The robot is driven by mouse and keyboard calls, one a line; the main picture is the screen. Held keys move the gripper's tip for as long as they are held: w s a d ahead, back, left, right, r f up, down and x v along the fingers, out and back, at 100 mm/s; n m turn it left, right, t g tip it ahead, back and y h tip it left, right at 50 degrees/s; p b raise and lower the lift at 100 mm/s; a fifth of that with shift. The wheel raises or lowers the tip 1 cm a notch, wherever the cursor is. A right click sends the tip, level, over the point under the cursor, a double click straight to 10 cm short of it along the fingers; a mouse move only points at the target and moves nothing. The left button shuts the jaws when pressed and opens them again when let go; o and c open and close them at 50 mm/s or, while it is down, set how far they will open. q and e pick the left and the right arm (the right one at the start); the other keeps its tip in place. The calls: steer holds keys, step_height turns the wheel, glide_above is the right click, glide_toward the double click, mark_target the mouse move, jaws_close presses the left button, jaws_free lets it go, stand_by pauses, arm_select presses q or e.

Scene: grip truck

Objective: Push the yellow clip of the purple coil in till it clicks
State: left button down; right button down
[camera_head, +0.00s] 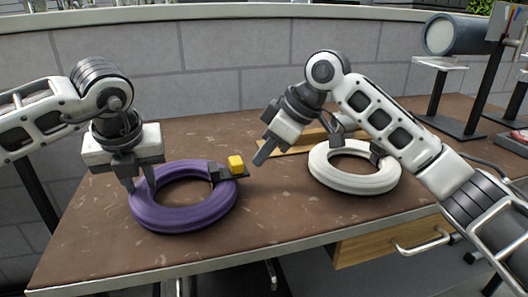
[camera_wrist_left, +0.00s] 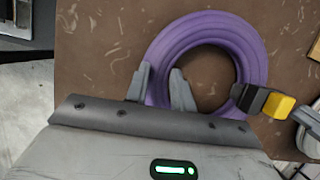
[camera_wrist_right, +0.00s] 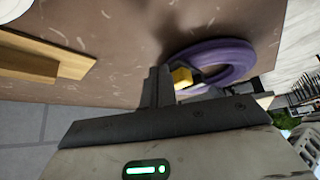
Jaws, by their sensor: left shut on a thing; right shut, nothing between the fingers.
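The purple coil (camera_head: 185,217) lies flat on the brown table at the left; it also shows in the left wrist view (camera_wrist_left: 195,25) and the right wrist view (camera_wrist_right: 232,60). Its yellow clip (camera_head: 236,164) sits at the outer end of a dark grey block on the coil's right side; the clip also shows in the left wrist view (camera_wrist_left: 278,105). My left gripper (camera_head: 142,184) is shut on the coil's left side, one finger on each side of the ring. My right gripper (camera_head: 260,158) is shut and empty, tilted down, a short way right of the clip and apart from it in the head view.
A white coil (camera_head: 355,182) with a dark block lies on the table at the right, beneath my right arm. A wooden board (camera_head: 290,145) lies behind it. A grey cylinder on a stand (camera_head: 455,35) is at the back right. The front left of the table (camera_head: 90,240) is clear.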

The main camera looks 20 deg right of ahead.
arm_select(q)
steer(key=shift+s+f, duration=0.1)
steer(key=shift+f, duration=0.15)
arm_select(e)
steer(key=shift+a, duration=0.35)
steer(key=shift+a, duration=0.35)
steer(key=shift+s+a, duration=0.1)
steer(key=shift+a, duration=0.7)
steer(key=shift+d, duration=0.1)
steer(key=shift+d+r, duration=0.55)
steer(key=shift+d, duration=0.2)
steer(key=shift+d+r, duration=0.5)
steer(key=shift+d, duration=0.2)
step_height(320, 180, up, 7)
